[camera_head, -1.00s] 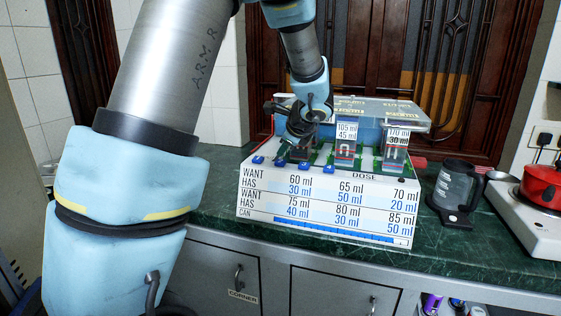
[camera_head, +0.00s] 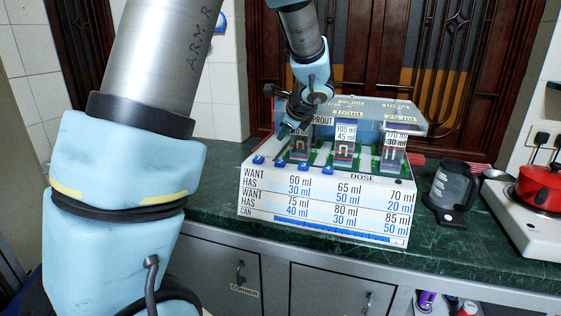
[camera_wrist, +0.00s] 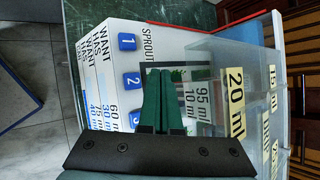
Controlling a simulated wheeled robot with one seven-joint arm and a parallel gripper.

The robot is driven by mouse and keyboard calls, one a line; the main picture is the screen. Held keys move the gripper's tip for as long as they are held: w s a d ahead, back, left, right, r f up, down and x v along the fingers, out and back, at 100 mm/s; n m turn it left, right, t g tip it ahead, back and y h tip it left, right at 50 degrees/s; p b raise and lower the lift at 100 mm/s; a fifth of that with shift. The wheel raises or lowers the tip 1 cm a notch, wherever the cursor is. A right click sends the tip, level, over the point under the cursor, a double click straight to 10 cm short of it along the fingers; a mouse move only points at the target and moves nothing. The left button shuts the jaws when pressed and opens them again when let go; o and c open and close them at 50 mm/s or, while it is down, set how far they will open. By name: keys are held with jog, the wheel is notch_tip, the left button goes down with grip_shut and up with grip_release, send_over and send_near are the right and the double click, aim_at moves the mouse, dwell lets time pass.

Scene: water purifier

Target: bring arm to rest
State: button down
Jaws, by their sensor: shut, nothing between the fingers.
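My gripper (camera_head: 284,131) is above the left part of the white water dosing machine (camera_head: 300,215) on the green counter. In the wrist view, my gripper (camera_wrist: 164,80) has its two green fingers together with nothing between them. They point toward the sprout compartment, whose label reads 95 ml over 10 ml. Blue numbered buttons (camera_wrist: 127,42) line the machine's edge beside the fingers. I cannot tell whether the fingertips touch the machine. My arm covers part of the machine's left compartment in the head view.
A dark jug (camera_head: 452,187) stands on the green counter (camera_head: 480,235) right of the machine. Farther right is a red pot (camera_head: 541,187) on a white stove (camera_head: 515,217). A clear lid (camera_head: 400,113) tops the machine at the back. Carved wooden doors (camera_head: 440,70) stand behind.

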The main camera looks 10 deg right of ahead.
jog(key=s+a+f+n+g, duration=0.3)
jog(key=s+a+n, duration=0.25)
jog(key=a, duration=0.25)
jog(key=s+a+f+n+g, duration=0.2)
jog(key=s+a+f+n, duration=0.15)
jog(key=a+n, duration=0.3)
jog(key=s+a+f+n+g+h, duration=0.2)
jog(key=s+a+n, duration=0.5)
jog(key=s+n, duration=0.4)
jog(key=shift+s, duration=0.55)
